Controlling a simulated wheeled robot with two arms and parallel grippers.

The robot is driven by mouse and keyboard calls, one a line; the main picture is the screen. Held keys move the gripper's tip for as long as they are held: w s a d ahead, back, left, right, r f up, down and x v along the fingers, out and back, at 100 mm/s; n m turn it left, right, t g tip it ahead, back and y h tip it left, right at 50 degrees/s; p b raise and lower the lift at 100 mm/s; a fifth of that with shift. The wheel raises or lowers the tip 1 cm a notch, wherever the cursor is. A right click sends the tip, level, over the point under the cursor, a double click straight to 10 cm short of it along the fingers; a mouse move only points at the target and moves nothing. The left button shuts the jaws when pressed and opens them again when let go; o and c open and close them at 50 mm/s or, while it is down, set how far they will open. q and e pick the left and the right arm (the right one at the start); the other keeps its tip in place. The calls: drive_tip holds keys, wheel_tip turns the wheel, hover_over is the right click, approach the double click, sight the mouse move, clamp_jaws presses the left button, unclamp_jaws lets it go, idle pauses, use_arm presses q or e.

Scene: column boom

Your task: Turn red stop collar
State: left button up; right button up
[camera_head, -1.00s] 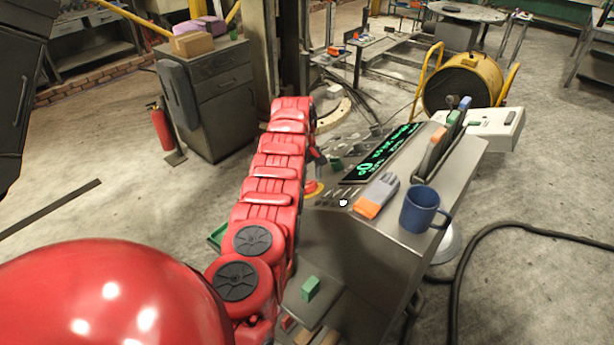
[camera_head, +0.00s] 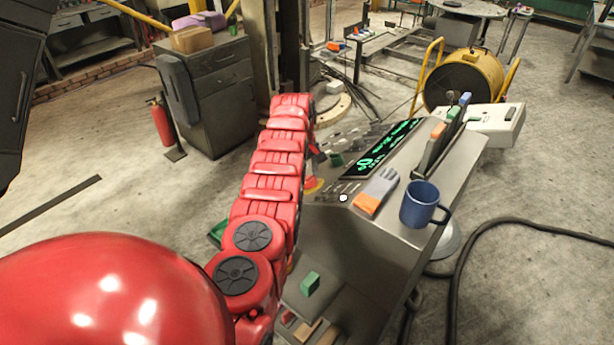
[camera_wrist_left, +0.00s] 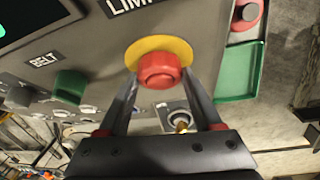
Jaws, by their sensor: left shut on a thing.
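The red stop collar (camera_wrist_left: 160,70) is a round red knob on a yellow disc (camera_wrist_left: 133,52), set in the grey panel. It shows near the top middle of the left wrist view. The two dark fingers of my left gripper (camera_wrist_left: 160,76) reach up on either side of it, with the tips at its sides, shut on it. In the head view the yellow disc (camera_head: 315,184) is partly covered by my red left arm, which also hides most of the gripper. My right gripper is in neither view.
In the left wrist view, a key switch (camera_wrist_left: 180,119) lies just below the collar, a green knob (camera_wrist_left: 70,86) to its left and a green tray (camera_wrist_left: 236,72) to its right.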

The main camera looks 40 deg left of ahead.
use_arm(q)
drive_tip(key=shift+m+t, duration=0.3)
drive_tip(key=shift+m, duration=0.2)
drive_tip(key=shift+f+b, duration=0.1)
drive_tip(key=shift+b, duration=0.2)
drive_tip(key=shift+a+m+t+b, duration=0.1)
drive_tip(key=shift+m+t+b, duration=0.2)
drive_tip(key=shift+m+b, duration=0.2)
drive_tip(key=m+b, duration=0.1)
drive_tip(key=b, duration=0.2)
drive_tip(key=m+t+h+b, duration=0.1)
drive_tip(key=m+b, duration=0.1)
drive_tip(key=b, duration=0.2)
drive_tip(key=m+t+h+b, duration=0.1)
drive_tip(key=m+b, duration=0.1)
drive_tip(key=b, duration=0.1)
drive_tip(key=shift+s+a+f, duration=0.1)
drive_tip(key=shift+s+f, duration=0.15)
drive_tip(key=shift+r+m+t+h+b, duration=0.15)
drive_tip(key=shift+m+t+h+b, duration=0.25)
drive_tip(key=shift+m+b, duration=0.55)
drive_tip(key=o, duration=1.4)
drive_tip(key=shift+r, duration=0.1)
